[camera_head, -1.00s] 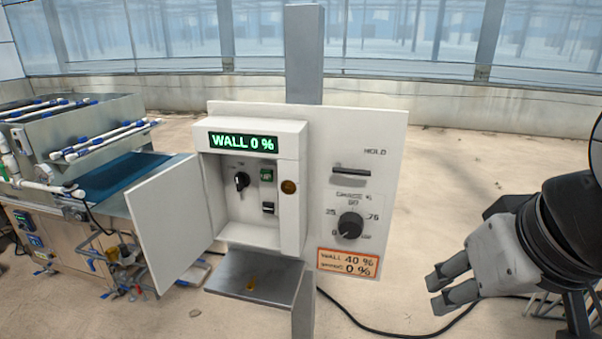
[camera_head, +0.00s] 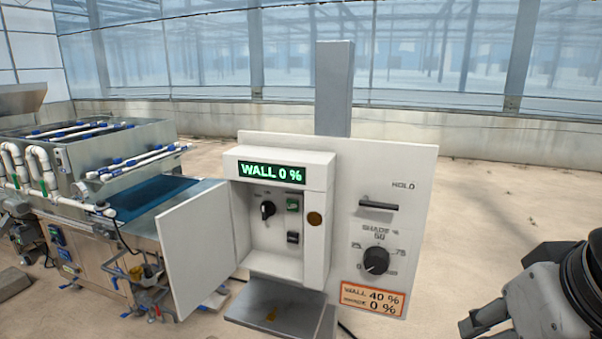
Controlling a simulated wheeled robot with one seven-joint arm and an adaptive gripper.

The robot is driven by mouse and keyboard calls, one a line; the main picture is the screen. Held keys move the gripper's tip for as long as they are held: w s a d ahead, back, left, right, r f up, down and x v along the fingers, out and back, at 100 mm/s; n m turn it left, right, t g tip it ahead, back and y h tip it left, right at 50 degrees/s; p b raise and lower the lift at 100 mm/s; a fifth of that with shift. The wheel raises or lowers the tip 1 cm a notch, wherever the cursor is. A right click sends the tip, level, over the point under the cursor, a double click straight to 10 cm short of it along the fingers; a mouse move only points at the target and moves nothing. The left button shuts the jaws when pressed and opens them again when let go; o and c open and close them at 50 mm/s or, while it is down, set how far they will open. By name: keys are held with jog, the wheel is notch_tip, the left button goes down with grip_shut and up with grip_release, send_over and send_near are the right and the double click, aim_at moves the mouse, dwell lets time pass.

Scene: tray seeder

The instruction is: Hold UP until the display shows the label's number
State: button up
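The display (camera_head: 271,173) on the control box reads "WALL 0 %" in green. The orange-edged label (camera_head: 373,299) at the lower right of the panel reads "WALL 40 %" and, below, a line ending in "0 %". Inside the open box are a black selector knob (camera_head: 267,210), a green switch (camera_head: 292,205) and a dark switch (camera_head: 292,238) below it. Which of these is UP is too small to read. My gripper (camera_head: 482,325) is at the lower right, apart from the panel and partly cut off by the frame; its two fingers look spread, with nothing seen between them.
The box's white door (camera_head: 197,248) stands open to the left. A grey shelf (camera_head: 275,305) juts out below the box. The panel also carries a "HOLD" slot or lever (camera_head: 379,205) and a shade dial (camera_head: 376,260). A seeder machine (camera_head: 110,185) stands at left.

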grip_shut()
dwell(1.1)
